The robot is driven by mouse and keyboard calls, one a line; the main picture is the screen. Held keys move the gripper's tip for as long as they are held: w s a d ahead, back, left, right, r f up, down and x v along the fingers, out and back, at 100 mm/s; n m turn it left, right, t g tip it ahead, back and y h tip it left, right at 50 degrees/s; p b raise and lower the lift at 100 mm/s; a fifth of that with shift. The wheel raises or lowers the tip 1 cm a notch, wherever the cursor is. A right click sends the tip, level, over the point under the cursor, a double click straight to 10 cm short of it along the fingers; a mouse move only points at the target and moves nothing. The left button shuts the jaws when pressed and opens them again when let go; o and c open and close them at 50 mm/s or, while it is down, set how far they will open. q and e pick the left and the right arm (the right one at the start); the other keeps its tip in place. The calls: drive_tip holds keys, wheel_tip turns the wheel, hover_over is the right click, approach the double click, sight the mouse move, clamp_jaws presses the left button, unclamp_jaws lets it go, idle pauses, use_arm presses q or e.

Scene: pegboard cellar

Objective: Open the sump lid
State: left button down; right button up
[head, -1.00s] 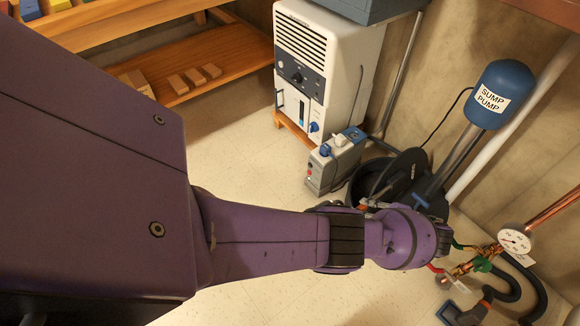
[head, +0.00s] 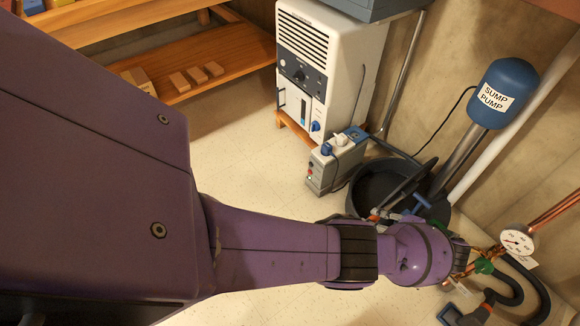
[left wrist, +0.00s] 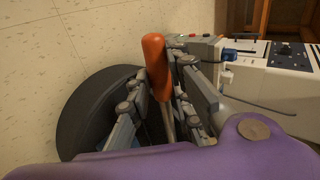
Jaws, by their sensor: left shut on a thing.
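The sump pit (head: 362,185) is a round black basin in the floor, open to view in the head view. The dark sump lid (head: 416,177) stands steeply tilted at the pit's right side, seen nearly edge-on. My left gripper (head: 378,214) is at the pit's near side, below the lid. It is shut on an orange-handled tool (left wrist: 153,55) with a metal shaft. My fingers and arm hide the shaft's far end, so I cannot tell whether it touches the lid. A dark round shape lies left of the fingers in the left wrist view. My right gripper is out of view.
The blue sump pump (head: 507,92) stands behind the pit. A grey box (head: 330,165) and white appliance (head: 325,65) stand behind and left. A gauge (head: 516,241), copper pipes and black hoses crowd the right. Floor left of the grey box is clear.

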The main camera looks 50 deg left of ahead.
use_arm(q)
drive_tip(key=shift+s+f, duration=0.35)
drive_tip(key=shift+f, duration=0.2)
drive_tip(key=c, duration=1.7)
unclamp_jaws()
drive_tip(key=shift+f, duration=0.15)
drive_tip(key=shift+o, duration=0.6)
drive_tip(key=shift+w, duration=0.1)
drive_tip(key=shift+r, duration=0.2)
drive_tip(key=v, duration=1.2)
drive_tip(key=shift+w+r, duration=0.15)
